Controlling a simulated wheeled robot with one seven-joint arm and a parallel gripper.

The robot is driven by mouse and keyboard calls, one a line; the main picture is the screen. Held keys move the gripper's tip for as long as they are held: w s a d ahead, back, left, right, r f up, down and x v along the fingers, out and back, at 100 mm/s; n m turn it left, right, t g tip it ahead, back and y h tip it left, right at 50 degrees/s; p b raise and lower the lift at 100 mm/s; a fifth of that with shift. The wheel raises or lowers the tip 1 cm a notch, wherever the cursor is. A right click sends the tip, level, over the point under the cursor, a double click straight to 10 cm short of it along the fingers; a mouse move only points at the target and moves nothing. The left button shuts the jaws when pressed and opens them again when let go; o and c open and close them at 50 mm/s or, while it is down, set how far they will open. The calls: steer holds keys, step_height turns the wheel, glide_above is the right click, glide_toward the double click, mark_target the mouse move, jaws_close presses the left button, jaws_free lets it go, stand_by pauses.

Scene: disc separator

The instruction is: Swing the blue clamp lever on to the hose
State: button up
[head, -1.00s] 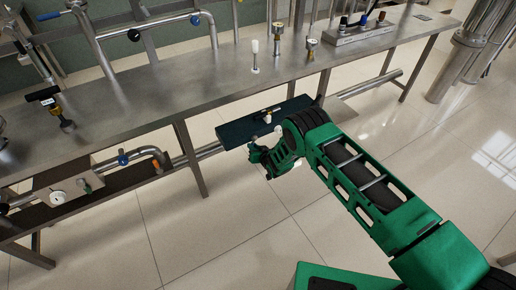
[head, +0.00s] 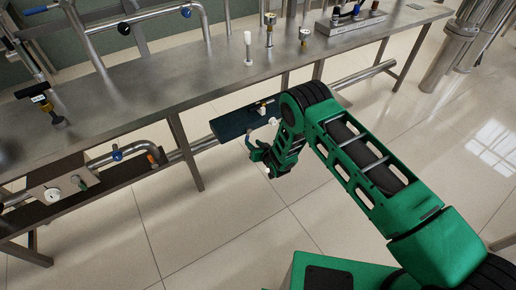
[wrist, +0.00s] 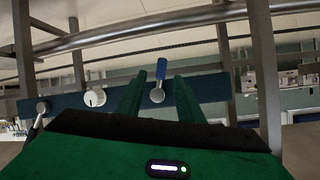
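In the wrist view a lever with a blue handle (wrist: 162,68) stands up from a pale round base on a dark blue panel (wrist: 208,88). I take it for the clamp lever. The panel also shows in the head view (head: 228,124), under the bench's front edge, but I cannot pick out the blue handle there. My gripper (wrist: 160,75) is open, its two green fingers apart, and the lever appears between them in the picture. Nothing is held. In the head view my gripper (head: 258,158) is below and in front of the panel. I cannot make out the hose for certain.
A white round knob (wrist: 95,97) and a metal lever (wrist: 42,107) sit left of the blue lever on the panel. A horizontal pipe (wrist: 140,29) and bench legs frame the wrist view. The steel bench (head: 150,95) is above; open tiled floor (head: 240,225) lies in front.

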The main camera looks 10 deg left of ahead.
steer(key=shift+v, duration=2.2)
